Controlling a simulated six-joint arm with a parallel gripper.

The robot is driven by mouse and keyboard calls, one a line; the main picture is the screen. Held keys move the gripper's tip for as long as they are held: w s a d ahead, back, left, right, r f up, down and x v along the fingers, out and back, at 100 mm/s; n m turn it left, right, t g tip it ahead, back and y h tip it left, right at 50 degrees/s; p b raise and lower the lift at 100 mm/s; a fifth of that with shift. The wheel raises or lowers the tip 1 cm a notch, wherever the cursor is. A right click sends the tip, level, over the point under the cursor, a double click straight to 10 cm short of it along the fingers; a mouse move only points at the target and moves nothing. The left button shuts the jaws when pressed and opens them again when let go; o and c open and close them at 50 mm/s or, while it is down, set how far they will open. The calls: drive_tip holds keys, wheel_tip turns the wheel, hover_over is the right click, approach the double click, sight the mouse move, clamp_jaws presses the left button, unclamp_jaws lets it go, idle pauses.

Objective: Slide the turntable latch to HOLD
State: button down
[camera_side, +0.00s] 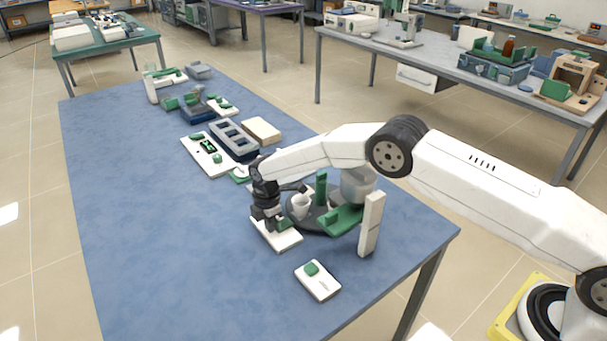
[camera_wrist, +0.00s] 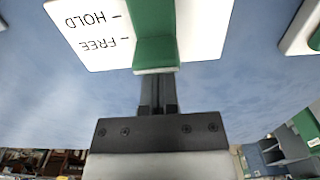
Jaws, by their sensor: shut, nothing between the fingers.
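The white latch plate (camera_wrist: 95,35) fills the top of the wrist view, with the words HOLD and FREE upside down, each beside a short mark. The green latch (camera_wrist: 155,45) runs across the plate past both marks; I cannot tell which one it is set at. My gripper (camera_wrist: 158,100) is shut and empty, its fingertips at the near end of the latch; contact is unclear. In the side view my gripper (camera_side: 267,222) points down over the plate (camera_side: 284,240), beside the latch (camera_side: 284,223). The dark turntable (camera_side: 312,218) is just right of it, carrying a white cup (camera_side: 300,204).
A green block (camera_side: 342,218) and a white post (camera_side: 371,222) stand right of the turntable. A small white plate with a green knob (camera_side: 317,281) lies in front. A grey rack (camera_side: 232,139) and a white panel (camera_side: 207,160) lie farther back. The blue table's left side (camera_side: 150,240) is clear.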

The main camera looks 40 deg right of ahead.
drive_tip(key=shift+d, duration=0.15)
drive_tip(key=shift+d, duration=1.05)
drive_tip(key=shift+a, duration=0.4)
drive_tip(key=shift+r, duration=3.5)
drive_tip(key=shift+r, duration=0.1)
